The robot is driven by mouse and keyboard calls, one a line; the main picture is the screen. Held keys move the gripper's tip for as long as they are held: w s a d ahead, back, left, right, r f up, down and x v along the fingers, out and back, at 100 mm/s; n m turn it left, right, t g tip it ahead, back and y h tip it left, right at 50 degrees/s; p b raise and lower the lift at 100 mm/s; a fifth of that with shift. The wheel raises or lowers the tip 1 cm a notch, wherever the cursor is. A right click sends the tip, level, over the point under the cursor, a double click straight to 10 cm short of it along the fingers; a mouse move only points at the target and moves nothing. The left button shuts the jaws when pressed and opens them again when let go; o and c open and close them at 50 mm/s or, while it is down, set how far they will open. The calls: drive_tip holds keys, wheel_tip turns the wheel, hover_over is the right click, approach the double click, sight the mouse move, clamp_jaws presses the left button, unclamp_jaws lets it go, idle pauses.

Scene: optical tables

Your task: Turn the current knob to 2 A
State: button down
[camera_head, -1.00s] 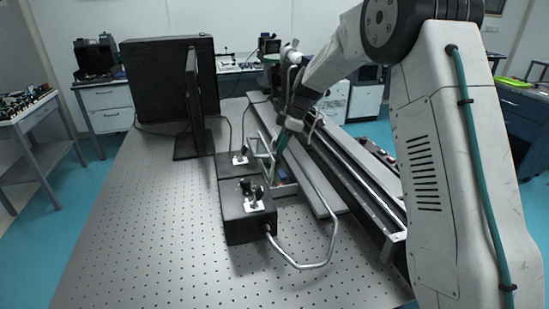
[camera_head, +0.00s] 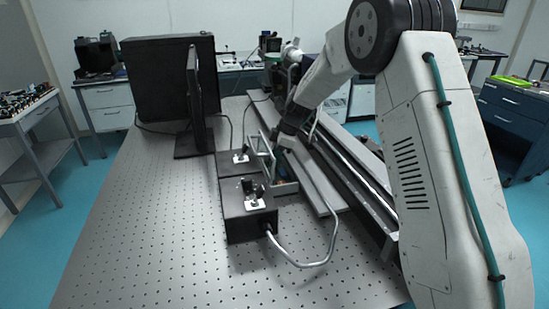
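Two black boxes stand on the perforated optical table, a nearer box (camera_head: 249,228) and a farther box (camera_head: 226,168). Each has a pale plate with dark knob-like parts on top; the nearer set of knobs (camera_head: 253,190) is larger in view. I cannot tell which, if any, is the current knob, and no scale or 2 A mark can be read. My gripper (camera_head: 268,152) is low beside the boxes, on their right, near a small metal frame (camera_head: 285,186). Its fingers are small and partly merge with the frame, so their opening cannot be made out.
A black monitor (camera_head: 195,105) and a large black panel (camera_head: 150,80) stand at the back left. A long rail assembly (camera_head: 350,170) runs along the right. The table's left and front (camera_head: 140,230) are clear.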

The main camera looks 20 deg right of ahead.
drive_tip(key=m+t, duration=0.1)
drive_tip(key=m, duration=0.3)
drive_tip(key=shift+s+t+h, duration=0.15)
drive_tip(key=shift+t+h, duration=0.25)
drive_tip(key=c, duration=1.5)
unclamp_jaws()
drive_tip(key=v, duration=0.7)
drive_tip(key=shift+r, duration=0.45)
drive_tip(key=shift+m, duration=0.3)
